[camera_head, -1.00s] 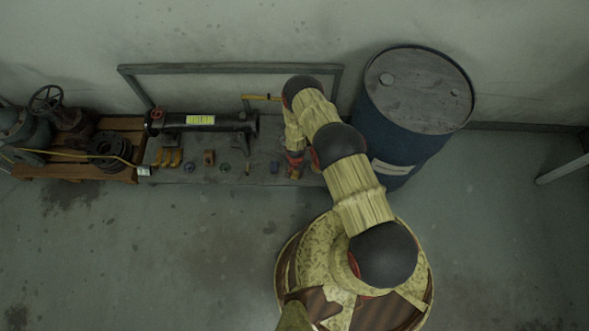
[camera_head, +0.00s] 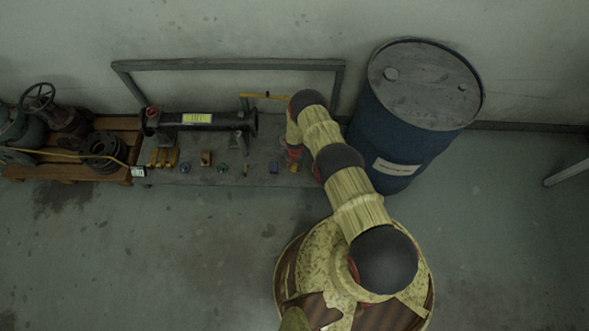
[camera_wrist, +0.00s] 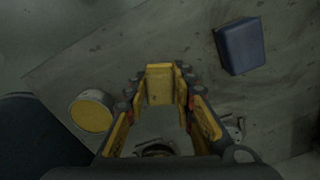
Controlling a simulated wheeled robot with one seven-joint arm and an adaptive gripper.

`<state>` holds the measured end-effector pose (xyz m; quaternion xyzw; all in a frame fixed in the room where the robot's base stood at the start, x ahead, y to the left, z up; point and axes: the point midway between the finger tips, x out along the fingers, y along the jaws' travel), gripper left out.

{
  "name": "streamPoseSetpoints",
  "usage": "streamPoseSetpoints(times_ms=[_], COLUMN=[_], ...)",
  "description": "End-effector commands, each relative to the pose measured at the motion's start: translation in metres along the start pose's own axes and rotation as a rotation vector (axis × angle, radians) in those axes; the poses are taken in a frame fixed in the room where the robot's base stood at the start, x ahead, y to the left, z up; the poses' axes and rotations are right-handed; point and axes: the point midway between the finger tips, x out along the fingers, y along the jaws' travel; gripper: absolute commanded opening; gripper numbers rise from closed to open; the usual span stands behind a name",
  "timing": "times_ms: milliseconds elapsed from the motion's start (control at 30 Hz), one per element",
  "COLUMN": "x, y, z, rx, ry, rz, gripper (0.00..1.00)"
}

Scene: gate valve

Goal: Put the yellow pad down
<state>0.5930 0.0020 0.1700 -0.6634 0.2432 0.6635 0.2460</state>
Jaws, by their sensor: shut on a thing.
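The yellow pad (camera_wrist: 160,84) is a small block between the fingertips of my gripper (camera_wrist: 160,100) in the wrist view. My gripper is shut on it, with a finger along each side. Its underside is hidden, so I cannot tell whether it touches the grey bench top. In the head view my gripper (camera_head: 294,160) is over the right end of the bench (camera_head: 225,180), small and partly hidden by my arm.
A blue block (camera_wrist: 240,46) lies to the right in the wrist view, with a round yellow-topped thing (camera_wrist: 91,112) to the left. A blue drum (camera_head: 400,140) stands right of the bench. A black pipe (camera_head: 210,121) and several small parts occupy the bench's left.

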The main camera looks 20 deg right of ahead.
Motion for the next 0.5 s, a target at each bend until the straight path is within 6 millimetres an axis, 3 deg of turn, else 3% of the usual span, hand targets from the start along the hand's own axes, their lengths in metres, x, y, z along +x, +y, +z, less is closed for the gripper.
streamPoseSetpoints(times_ms=[100, 467, 500], x=[0.0144, 0.0157, 0.0155], y=[-0.0002, -0.0006, -0.0007], z=[0.0001, -0.0003, -0.0004], rx=[0.000, 0.000, 0.000], ry=[0.001, 0.002, 0.002], rz=[-0.001, -0.002, -0.002], gripper=[0.00, 0.00, 0.27])
